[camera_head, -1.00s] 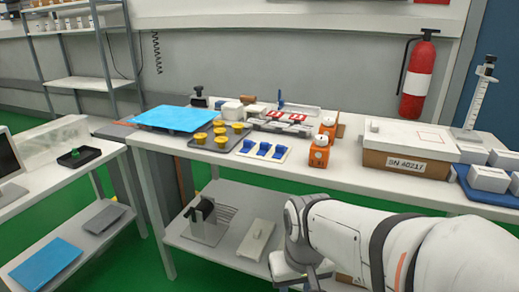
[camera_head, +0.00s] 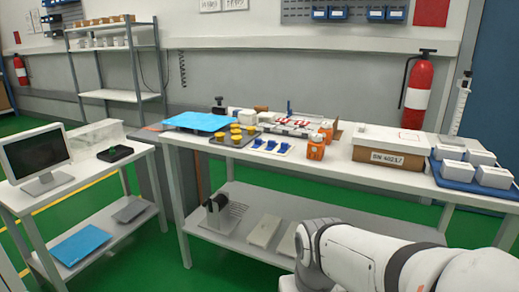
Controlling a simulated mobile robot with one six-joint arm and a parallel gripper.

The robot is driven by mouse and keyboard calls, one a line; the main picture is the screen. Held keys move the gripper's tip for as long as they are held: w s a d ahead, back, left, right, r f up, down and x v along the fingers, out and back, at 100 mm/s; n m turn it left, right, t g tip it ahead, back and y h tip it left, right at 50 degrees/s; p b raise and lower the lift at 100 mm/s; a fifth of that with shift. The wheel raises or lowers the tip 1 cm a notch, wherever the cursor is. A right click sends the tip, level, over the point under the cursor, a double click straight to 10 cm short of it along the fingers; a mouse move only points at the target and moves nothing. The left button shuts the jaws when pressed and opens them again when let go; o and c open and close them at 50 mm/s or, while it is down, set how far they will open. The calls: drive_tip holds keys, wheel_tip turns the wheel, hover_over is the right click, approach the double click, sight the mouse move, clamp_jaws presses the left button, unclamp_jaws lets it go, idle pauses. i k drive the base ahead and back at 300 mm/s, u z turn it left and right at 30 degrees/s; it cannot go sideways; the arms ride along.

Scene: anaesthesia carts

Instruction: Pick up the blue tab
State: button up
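Several blue tabs (camera_head: 271,145) stand in a row on a small white plate (camera_head: 257,149) near the front edge of the long white table. I cannot tell which single one the task means. The plate is between the yellow knobs and the orange bottles. My white arm reaches in from the lower right, below the table's front edge and apart from the tabs. Its end runs out of the bottom of the picture, so my gripper does not show.
A tray of yellow knobs (camera_head: 235,137) and a blue mat (camera_head: 200,122) lie left of the tabs. Orange bottles (camera_head: 316,148), a box (camera_head: 388,158) and a blue tray (camera_head: 450,183) stand right. A monitor (camera_head: 37,153) stands on the left cart.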

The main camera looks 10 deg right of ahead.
sight(284, 147)
drive_tip(key=u, duration=0.1)
drive_tip(key=i, duration=0.85)
drive_tip(key=z, duration=0.15)
drive_tip(key=k, duration=0.75)
drive_tip(key=u, duration=0.25)
drive_tip(key=i, duration=0.35)
drive_tip(key=z, duration=0.1)
